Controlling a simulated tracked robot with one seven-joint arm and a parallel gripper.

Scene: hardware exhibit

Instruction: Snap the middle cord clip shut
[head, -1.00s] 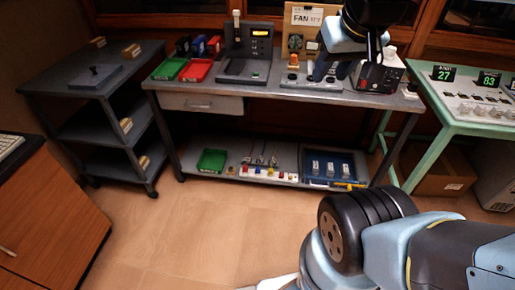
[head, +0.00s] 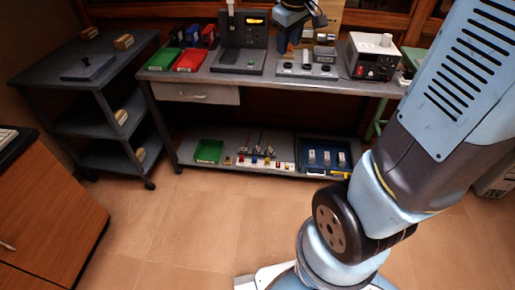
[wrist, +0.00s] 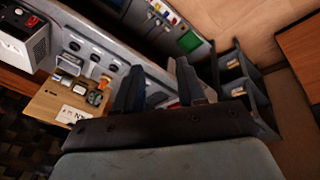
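A grey base plate (head: 291,73) sits on the workbench with a row of three small dark pieces on it. These look like the cord clips; the middle one (head: 305,67) is too small to tell open from shut. The plate also shows in the wrist view (wrist: 83,32), left of my fingers. My gripper (wrist: 157,72) has its two dark fingers spread apart with nothing between them. In the head view my gripper (head: 296,28) hangs above the back of the plate, apart from the clips as far as I can see.
A dark device (head: 240,55) and red (head: 190,60) and green trays (head: 160,59) stand left. A wooden board (wrist: 65,104) stands behind. The lower shelf holds a blue tray (head: 312,170). The floor in front is clear.

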